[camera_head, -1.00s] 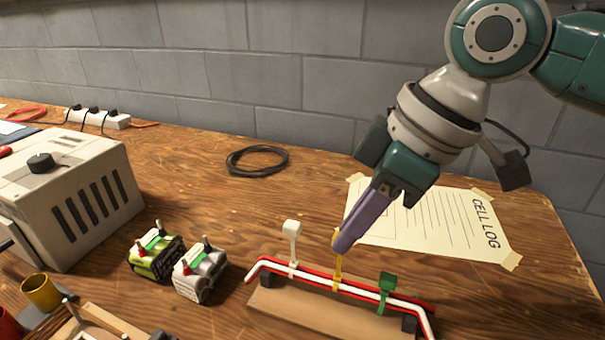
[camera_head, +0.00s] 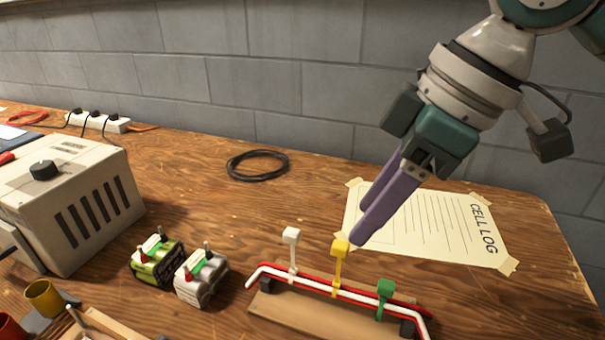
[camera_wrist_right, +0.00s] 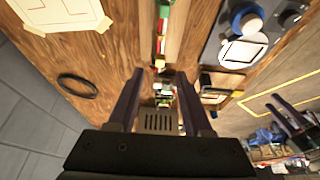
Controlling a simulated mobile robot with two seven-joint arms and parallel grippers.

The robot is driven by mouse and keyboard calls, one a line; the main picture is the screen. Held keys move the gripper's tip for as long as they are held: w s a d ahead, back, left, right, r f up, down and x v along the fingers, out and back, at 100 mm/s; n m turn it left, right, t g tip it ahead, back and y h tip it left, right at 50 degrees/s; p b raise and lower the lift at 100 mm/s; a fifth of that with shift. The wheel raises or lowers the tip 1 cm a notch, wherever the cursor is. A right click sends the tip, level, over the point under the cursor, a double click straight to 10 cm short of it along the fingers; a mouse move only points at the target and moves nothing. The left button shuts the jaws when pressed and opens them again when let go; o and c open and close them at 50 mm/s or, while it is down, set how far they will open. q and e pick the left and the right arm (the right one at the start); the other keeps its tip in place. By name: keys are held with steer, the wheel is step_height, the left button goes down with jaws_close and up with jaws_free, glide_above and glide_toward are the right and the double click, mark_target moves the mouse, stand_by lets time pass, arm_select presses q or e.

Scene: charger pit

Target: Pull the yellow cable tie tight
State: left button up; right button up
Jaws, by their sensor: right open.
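The yellow cable tie (camera_head: 340,262) stands upright around the red and white cables (camera_head: 318,285), its square tail end on top. A white tie (camera_head: 291,250) stands to its left and a green tie (camera_head: 384,297) to its right on the same cables. My right gripper (camera_head: 362,222) is above and slightly right of the yellow tie, apart from it, open and empty. In the right wrist view the two purple fingers (camera_wrist_right: 160,78) are spread, with the tie row beyond them. My left gripper is not in view in the head view.
The cables run over a wooden board (camera_head: 310,312). A taped paper sheet (camera_head: 430,225) lies behind it. Two small battery-like blocks (camera_head: 201,278) and a beige box (camera_head: 75,205) stand to the left. A black cable coil (camera_head: 257,165) lies at the back.

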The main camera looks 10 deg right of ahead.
steer(key=v, duration=0.5)
steer(key=shift+r+p, duration=0.1)
steer(key=shift+p, duration=0.3)
